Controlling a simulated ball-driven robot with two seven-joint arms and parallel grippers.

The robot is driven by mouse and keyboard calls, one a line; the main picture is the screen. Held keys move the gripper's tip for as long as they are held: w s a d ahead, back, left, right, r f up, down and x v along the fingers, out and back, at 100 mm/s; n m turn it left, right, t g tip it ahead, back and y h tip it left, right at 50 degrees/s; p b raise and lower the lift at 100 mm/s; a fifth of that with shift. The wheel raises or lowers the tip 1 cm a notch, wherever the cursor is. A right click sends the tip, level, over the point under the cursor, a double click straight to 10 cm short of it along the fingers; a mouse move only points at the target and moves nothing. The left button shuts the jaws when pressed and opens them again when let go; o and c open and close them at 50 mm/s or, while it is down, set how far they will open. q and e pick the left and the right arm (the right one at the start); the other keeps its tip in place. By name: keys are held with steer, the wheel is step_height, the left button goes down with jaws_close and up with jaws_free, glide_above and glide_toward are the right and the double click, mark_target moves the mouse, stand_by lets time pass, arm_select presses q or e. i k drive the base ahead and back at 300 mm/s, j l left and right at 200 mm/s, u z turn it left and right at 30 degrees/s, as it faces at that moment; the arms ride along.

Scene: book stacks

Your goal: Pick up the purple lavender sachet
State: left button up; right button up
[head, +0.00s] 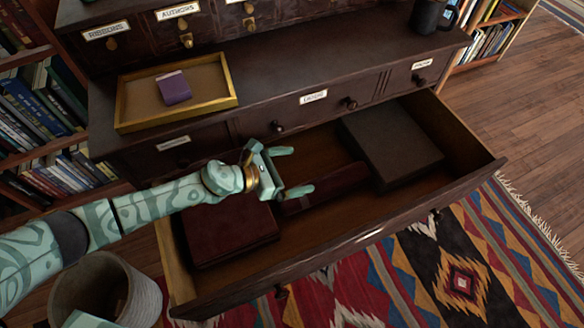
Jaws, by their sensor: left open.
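A small purple block-like item (174,87), which looks like the lavender sachet, lies in a shallow gold-rimmed tray (229,98) on the cabinet ledge. My left gripper (291,171) is open, with its fingers pointing right, over the pulled-out drawer (475,175). It is to the right of and lower in the picture than the tray, well apart from the purple item. I see nothing between its fingers. My right gripper is not in view.
The drawer holds a dark red book (230,232), a long dark red item (335,187) partly behind my gripper, and a dark brown box (390,145). A dark mug (427,16) stands on the ledge. A bin (145,300) stands lower left. Bookshelves flank the cabinet.

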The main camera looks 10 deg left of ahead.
mark_target(174, 89)
steer(key=k+j, duration=0.2)
steer(key=j, duration=0.2)
steer(key=k+j, duration=0.2)
steer(key=j, duration=0.2)
steer(key=k+j, duration=0.2)
steer(key=j, duration=0.25)
